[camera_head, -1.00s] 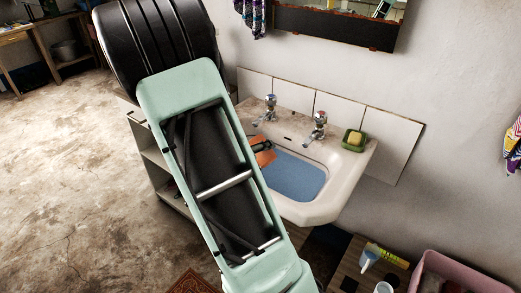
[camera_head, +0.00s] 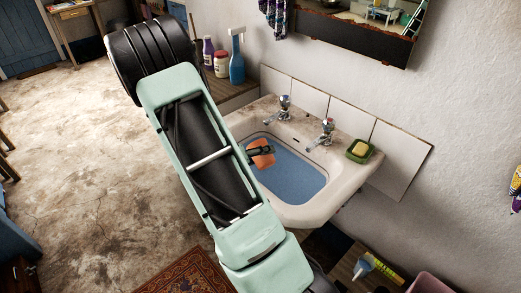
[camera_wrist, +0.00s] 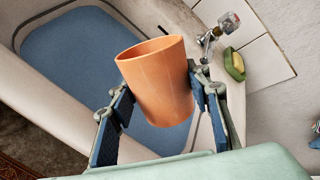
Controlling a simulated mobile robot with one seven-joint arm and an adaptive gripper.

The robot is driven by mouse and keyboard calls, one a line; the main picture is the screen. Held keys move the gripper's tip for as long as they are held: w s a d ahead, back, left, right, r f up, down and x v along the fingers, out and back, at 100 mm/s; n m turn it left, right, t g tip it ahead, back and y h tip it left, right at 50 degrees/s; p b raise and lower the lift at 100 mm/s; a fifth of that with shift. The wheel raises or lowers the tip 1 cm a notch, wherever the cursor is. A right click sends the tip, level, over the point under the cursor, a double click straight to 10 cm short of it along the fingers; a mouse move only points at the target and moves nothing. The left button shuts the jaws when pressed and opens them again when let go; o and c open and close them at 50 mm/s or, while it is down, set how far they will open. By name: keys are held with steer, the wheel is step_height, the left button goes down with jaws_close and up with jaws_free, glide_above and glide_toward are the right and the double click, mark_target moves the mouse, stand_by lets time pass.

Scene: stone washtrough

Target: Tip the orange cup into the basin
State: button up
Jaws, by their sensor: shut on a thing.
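The orange cup (camera_head: 264,160) is held over the left part of the basin (camera_head: 331,208), partly hidden by my arm in the head view. In the wrist view the cup (camera_wrist: 158,88) sits between my gripper's two blue-padded fingers (camera_wrist: 160,100), which are shut on its sides. Its mouth faces the top of that picture, leaning a little left. Only a strip of its inner wall shows, so its contents cannot be told. The blue basin floor or water (camera_head: 290,178) shows below it; no stream leaves the cup.
Two taps (camera_head: 285,106) stand on the basin's back ledge. A green soap dish with yellow soap (camera_head: 360,150) is at the right rim. A blue spray bottle (camera_head: 237,60) and other bottles stand on a shelf at the left. Open floor lies left of my arm.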

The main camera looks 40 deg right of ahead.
steer(key=shift+s+a+f, duration=0.1)
steer(key=shift+s+f, duration=0.05)
steer(key=shift+f+b, duration=0.15)
steer(key=shift+b, duration=0.65)
steer(key=shift+s+f+m+t+b, duration=0.1)
steer(key=shift+m+t+b, duration=0.3)
steer(key=shift+b, duration=0.85)
steer(key=m+b, duration=0.1)
steer(key=b, duration=0.2)
steer(key=shift+s+t+h, duration=0.2)
steer(key=shift+t+h, duration=0.1)
steer(key=shift+h, duration=0.1)
steer(key=shift+s+r+m+t+b, duration=0.1)
steer(key=shift+r+m+t+b, duration=0.25)
steer(key=shift+b, duration=0.8)
